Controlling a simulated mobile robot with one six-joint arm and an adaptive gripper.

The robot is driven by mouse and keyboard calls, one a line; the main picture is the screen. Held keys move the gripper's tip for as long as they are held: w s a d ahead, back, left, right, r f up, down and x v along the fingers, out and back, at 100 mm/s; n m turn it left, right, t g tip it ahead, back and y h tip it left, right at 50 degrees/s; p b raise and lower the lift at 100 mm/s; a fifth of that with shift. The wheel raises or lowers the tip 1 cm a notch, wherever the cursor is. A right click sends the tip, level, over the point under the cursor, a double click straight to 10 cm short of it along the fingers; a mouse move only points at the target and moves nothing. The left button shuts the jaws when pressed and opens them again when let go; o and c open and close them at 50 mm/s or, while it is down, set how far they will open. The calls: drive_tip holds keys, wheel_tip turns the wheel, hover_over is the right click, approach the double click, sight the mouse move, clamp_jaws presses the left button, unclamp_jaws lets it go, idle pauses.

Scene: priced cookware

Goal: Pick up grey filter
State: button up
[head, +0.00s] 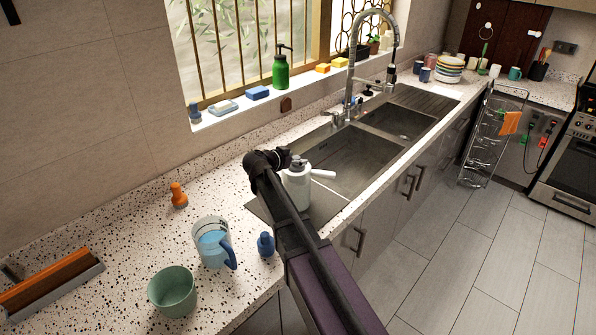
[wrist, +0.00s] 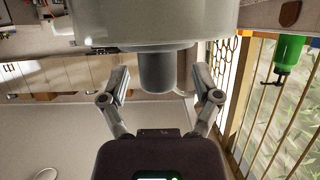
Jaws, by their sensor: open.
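A pale grey pot-like vessel with a knob on top and a white handle to the right, which looks like the grey filter (head: 297,188), stands at the near left end of the sink. My gripper (head: 284,157) is beside its top on the left in the head view, partly overlapping it. In the wrist view, my gripper (wrist: 161,84) is open, with one finger on each side of a darker grey, knob-like part of the filter (wrist: 156,68). A wide pale body fills the top of that view. Gaps show beside the knob; contact is not clear.
A clear jug with a blue handle (head: 212,242), a green cup (head: 173,291), a small blue item (head: 265,245) and an orange item (head: 178,196) stand on the speckled counter (head: 110,225). The tall faucet (head: 351,75) rises behind the sink. A green bottle (head: 281,68) stands on the sill.

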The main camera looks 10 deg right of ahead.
idle(0.3)
clamp_jaws()
drive_tip(key=shift+r, duration=0.15)
idle(0.3)
wheel_tip(320, 180, up, 10)
drive_tip(key=p, duration=1)
drive_tip(key=shift+s+f, duration=0.1)
drive_tip(key=shift+f, duration=0.15)
idle(0.5)
